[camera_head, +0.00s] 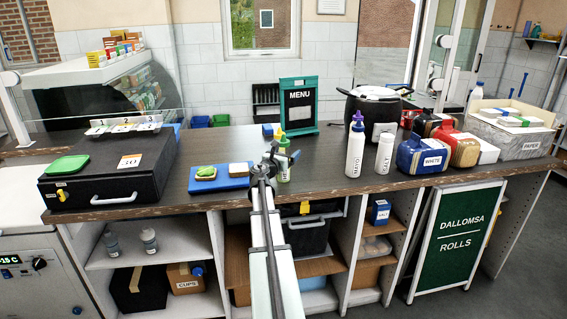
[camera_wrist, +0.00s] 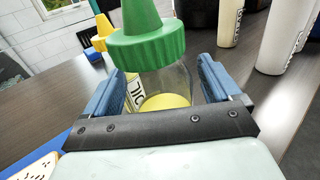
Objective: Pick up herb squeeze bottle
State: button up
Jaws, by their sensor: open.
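The herb squeeze bottle (camera_wrist: 150,45) has a green cone cap and a clear body with yellowish contents low inside. In the wrist view it stands between the two blue fingers of my gripper (camera_wrist: 163,80), which are open on either side. A gap shows on the right side; contact on the left cannot be told. Part of its label shows beside the left finger, and its lower part is hidden by the gripper. In the head view the bottle (camera_head: 284,172) stands on the dark counter, just right of my gripper (camera_head: 279,160), which partly covers it.
A yellow-capped bottle (camera_wrist: 103,30) stands behind left. A blue board (camera_head: 232,183) with sponge-like items lies left. A menu sign (camera_head: 299,117) stands behind. A purple-capped white bottle (camera_head: 354,152) and a salt shaker (camera_head: 384,153) stand right. Counter between them and the herb bottle is clear.

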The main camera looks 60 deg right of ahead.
jog(key=c, duration=1.2)
jog(key=shift+c, duration=0.2)
